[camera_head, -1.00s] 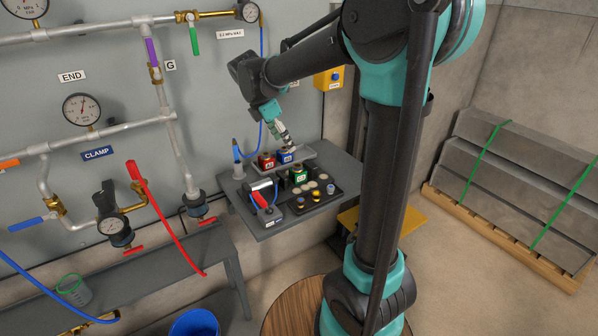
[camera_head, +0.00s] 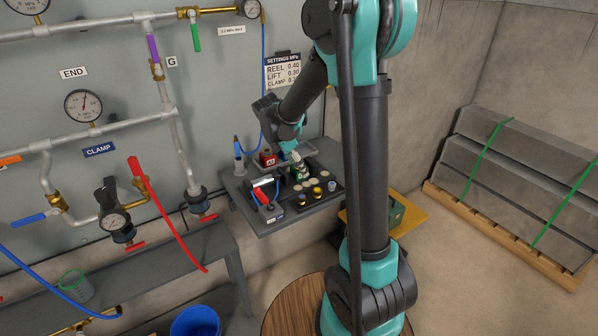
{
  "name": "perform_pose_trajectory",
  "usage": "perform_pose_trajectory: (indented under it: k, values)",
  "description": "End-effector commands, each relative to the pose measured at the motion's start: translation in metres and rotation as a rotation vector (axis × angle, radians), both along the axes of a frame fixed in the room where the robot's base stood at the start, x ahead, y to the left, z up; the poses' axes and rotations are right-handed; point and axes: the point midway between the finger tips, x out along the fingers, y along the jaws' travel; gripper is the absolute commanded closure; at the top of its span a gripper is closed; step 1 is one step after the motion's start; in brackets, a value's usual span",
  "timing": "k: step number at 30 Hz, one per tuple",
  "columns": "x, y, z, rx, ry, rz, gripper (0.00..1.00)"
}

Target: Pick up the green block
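The green block (camera_head: 300,176) stands on the dark shelf table, at the back of a dark tray with round discs. Its upper part is partly covered by my gripper. My gripper (camera_head: 298,160) points down and sits right at the top of the green block. The view is too small to tell whether the fingers touch it or how wide they are.
A red block (camera_head: 267,158) stands on a grey tray just left of my gripper. The blue block is hidden behind my gripper. The dark tray (camera_head: 322,204) holds small yellow and blue-grey pieces. A red-handled device (camera_head: 265,205) lies to the left.

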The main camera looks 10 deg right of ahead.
Motion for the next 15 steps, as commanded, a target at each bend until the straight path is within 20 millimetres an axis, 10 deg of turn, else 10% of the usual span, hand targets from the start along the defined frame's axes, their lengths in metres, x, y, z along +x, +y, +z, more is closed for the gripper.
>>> perform_pose_trajectory:
  k: [15]
  values:
    - [0.002, -0.007, -0.017, 0.000, 0.000, -0.001, 0.44]
